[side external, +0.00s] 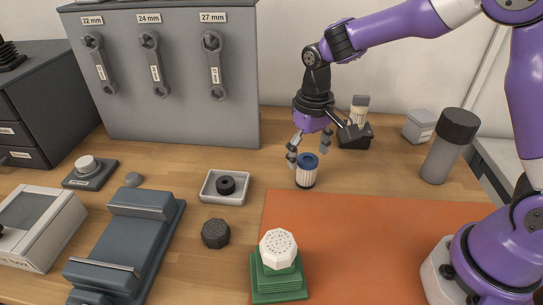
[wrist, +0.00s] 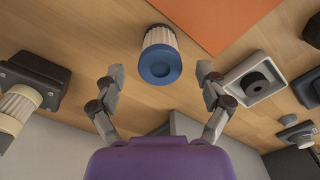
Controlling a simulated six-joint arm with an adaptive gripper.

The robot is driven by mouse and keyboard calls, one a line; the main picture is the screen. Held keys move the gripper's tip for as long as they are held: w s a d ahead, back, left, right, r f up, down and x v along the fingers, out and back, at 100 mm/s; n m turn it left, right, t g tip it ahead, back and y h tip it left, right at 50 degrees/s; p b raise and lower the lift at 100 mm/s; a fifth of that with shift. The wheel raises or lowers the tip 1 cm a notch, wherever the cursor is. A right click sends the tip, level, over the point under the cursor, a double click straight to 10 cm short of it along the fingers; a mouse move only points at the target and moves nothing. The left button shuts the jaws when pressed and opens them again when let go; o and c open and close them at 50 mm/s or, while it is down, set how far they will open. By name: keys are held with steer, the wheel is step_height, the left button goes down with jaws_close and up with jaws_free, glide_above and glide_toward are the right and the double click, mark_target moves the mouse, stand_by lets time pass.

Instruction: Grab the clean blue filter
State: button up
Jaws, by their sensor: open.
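The clean blue filter (side external: 306,171) is a small upright cylinder with a blue top and white pleated sides, standing on the wooden table just behind the orange mat. In the wrist view its blue cap (wrist: 160,67) lies ahead of the fingertips, roughly midway between them. My gripper (side external: 311,151) is above and around the filter's near side in the side view, pointing down. In the wrist view my gripper (wrist: 160,80) has its two fingers spread wide, with visible gaps to the filter on both sides. Nothing is held.
A cream-topped filter (side external: 359,110) sits on a dark stand behind my gripper. A grey cylinder with a dark cap (side external: 450,145) stands right. A white tray with a black ring (side external: 226,187) is left. The orange mat (side external: 370,235) holds a green stand (side external: 279,284) with a white cap.

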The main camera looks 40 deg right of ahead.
mark_target(307, 158)
step_height(307, 158, down, 5)
steer(key=shift+w+r, duration=0.15)
steer(key=c, duration=1.2)
steer(key=shift+o, duration=0.2)
steer(key=shift+r, duration=0.1)
